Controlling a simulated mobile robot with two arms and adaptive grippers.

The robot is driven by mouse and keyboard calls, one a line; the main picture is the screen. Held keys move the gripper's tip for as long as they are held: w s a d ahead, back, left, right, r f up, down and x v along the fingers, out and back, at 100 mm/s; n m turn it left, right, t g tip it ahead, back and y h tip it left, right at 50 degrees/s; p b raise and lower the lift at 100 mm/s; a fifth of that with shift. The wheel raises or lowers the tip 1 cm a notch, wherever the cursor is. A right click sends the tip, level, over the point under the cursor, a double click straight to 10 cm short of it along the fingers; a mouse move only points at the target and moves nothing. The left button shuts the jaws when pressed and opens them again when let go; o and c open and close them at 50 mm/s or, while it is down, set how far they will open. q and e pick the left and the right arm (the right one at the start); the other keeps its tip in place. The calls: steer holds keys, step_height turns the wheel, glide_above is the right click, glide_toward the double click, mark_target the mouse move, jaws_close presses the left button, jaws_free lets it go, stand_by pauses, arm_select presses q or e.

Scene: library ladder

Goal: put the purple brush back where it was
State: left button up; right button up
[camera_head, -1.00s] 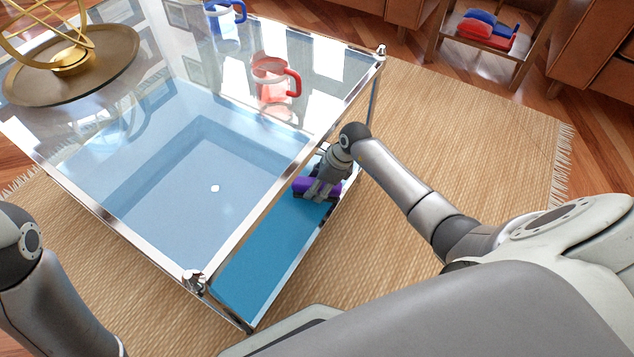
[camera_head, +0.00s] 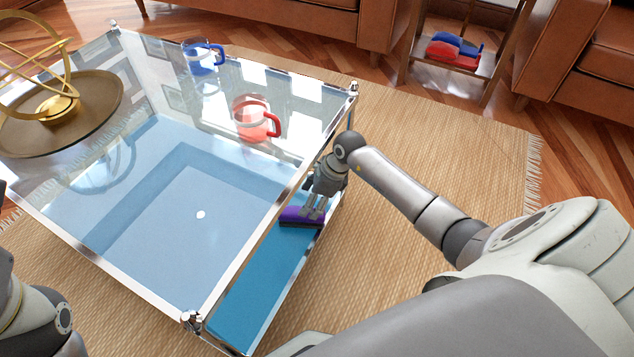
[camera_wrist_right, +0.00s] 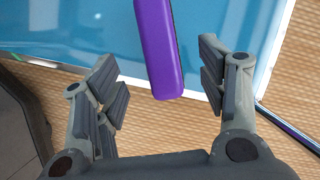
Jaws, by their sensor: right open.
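The purple brush (camera_head: 301,217) lies on the blue lower shelf (camera_head: 250,290) of the glass table, near its right edge. In the right wrist view the brush (camera_wrist_right: 160,50) points down between the two fingers, with clear gaps on both sides. My right gripper (camera_head: 314,207) is at the brush, reaching in from the table's right side. In its wrist view the right gripper (camera_wrist_right: 158,72) is open with nothing held. Part of my left arm shows at the lower left, but its gripper is out of view.
The glass tabletop (camera_head: 130,235) with its metal frame lies close to my right gripper. A red mug (camera_head: 252,120), a blue mug (camera_head: 203,58) and a gold ornament (camera_head: 55,105) stand on top. A side stand (camera_head: 470,70) holds red and blue items. The woven rug (camera_head: 430,150) is clear.

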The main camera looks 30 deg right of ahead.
steer(key=shift+p+v, duration=0.7)
steer(key=shift+v, duration=1.5)
